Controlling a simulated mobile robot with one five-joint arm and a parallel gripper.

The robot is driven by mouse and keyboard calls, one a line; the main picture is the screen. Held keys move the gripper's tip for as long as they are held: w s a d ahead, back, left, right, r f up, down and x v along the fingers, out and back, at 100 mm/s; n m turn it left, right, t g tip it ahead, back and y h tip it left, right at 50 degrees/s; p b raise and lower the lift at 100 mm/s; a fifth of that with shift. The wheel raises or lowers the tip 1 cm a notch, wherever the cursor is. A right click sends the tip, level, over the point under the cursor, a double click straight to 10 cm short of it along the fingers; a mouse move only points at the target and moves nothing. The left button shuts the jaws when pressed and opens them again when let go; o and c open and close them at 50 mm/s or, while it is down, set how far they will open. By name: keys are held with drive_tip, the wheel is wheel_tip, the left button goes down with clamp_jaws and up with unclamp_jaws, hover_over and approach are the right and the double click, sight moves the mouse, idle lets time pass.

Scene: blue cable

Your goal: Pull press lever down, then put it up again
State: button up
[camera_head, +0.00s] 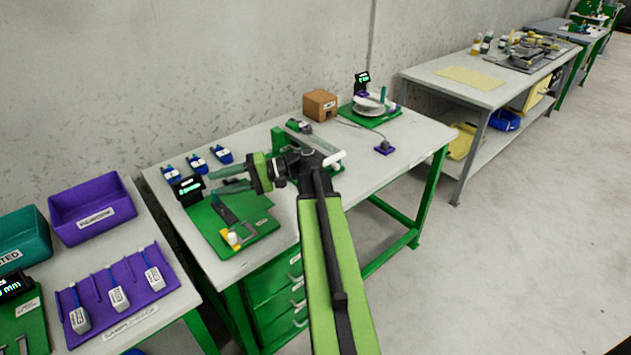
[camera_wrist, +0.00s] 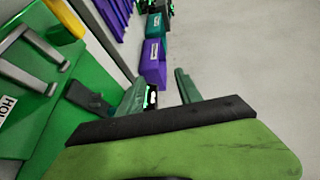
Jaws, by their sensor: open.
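A green upright fixture (camera_head: 278,140) stands on the middle bench, partly hidden behind my arm. A pale bar with a white rounded end (camera_head: 335,158) shows beside it; I cannot tell surely whether this is the press lever. My gripper (camera_head: 210,180) is held above the bench and points left, its two teal fingers apart with nothing held. In the wrist view, the gripper's fingers (camera_wrist: 160,90) are also spread. A green plate (camera_head: 250,215) with a dark bar and a yellow and white part lies below the gripper; it also shows in the wrist view (camera_wrist: 25,65) with metal brackets.
A small lit display (camera_head: 188,187) stands just beyond the fingertips. Several blue-and-white parts (camera_head: 197,162) lie behind it. A brown box (camera_head: 320,105) and a round spool (camera_head: 369,106) are at the back. The purple bin (camera_head: 92,209) is on the left bench. The bench's right part is mostly clear.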

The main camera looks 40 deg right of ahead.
drive_tip(key=s+d+f+m+t+h+b, duration=0.1)
drive_tip(key=s+d+f+m+t+b, duration=0.2)
drive_tip(key=d, duration=0.6)
drive_tip(key=s+d+t+h+b, duration=0.1)
drive_tip(key=s+d+t+b, duration=0.3)
drive_tip(key=d, duration=0.6)
drive_tip(key=s+d+f+m+t+h+b, duration=0.1)
drive_tip(key=s+d+f+m+h+b, duration=0.15)
drive_tip(key=s+d, duration=0.55)
drive_tip(key=s+d+f+m+t+h+b, duration=0.1)
drive_tip(key=s+d+m+t+h, duration=0.15)
drive_tip(key=s+d, duration=0.55)
drive_tip(key=f+p+x, duration=0.1)
drive_tip(key=p+x, duration=0.1)
drive_tip(key=x, duration=1.5)
drive_tip(key=shift+w+a+f+n+g, duration=0.25)
drive_tip(key=shift+w+a+n+g, duration=0.15)
drive_tip(key=shift+w+g, duration=0.1)
clamp_jaws()
